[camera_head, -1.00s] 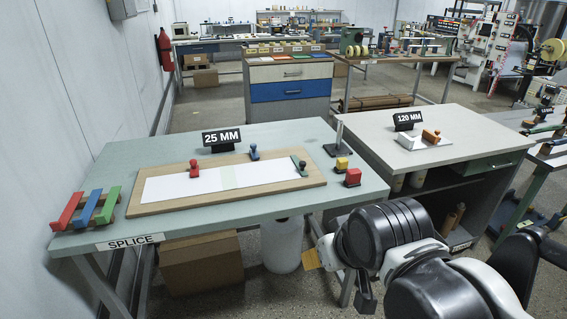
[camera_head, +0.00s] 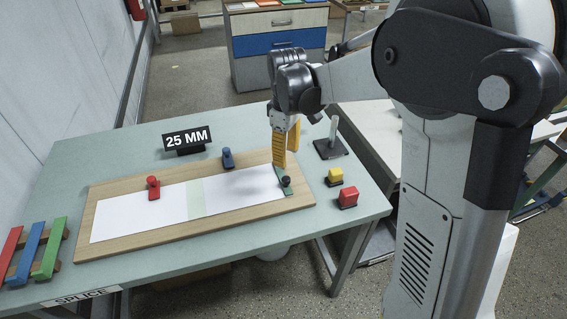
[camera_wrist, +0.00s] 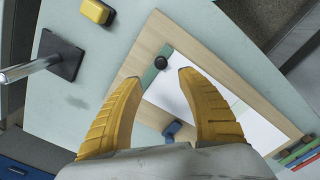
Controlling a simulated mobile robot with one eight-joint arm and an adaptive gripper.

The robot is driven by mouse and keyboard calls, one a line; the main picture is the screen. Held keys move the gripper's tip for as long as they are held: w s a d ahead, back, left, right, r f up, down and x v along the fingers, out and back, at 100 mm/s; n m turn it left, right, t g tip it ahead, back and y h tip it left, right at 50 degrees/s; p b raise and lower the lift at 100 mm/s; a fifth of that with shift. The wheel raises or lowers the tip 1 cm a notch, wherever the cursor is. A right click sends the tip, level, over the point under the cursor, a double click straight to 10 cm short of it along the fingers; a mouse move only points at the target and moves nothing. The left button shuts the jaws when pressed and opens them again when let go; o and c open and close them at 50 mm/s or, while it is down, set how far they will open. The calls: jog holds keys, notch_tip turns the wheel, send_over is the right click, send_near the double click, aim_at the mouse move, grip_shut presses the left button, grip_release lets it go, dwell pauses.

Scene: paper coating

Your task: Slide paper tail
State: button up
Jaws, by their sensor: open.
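White paper (camera_head: 240,188) lies flat on a wooden board (camera_head: 170,234), with a pale green band (camera_head: 195,198) across it left of centre. A dark green bar (camera_head: 284,184) with a black knob lies at the paper's right end. It also shows in the wrist view (camera_wrist: 151,78). A red knobbed piece (camera_head: 153,188) and a blue knobbed piece (camera_head: 228,159) stand at the paper's left and back. My gripper (camera_head: 279,164), with yellow fingers, is above the board's right end by the green bar. In the wrist view its fingers (camera_wrist: 160,78) are apart, with nothing held.
A post on a dark base (camera_head: 331,147) stands right of the board. A yellow block (camera_head: 334,177) and a red block (camera_head: 348,197) sit near the table's right edge. A "25 MM" sign (camera_head: 187,140) stands behind. Coloured bars (camera_head: 35,252) lie at the left. The table's back left is clear.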

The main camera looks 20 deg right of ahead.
aim_at(286, 178)
notch_tip(286, 178, down, 10)
jog(key=b, duration=0.3)
jog(key=shift+s+r+b, duration=0.1)
jog(key=shift+b, duration=0.2)
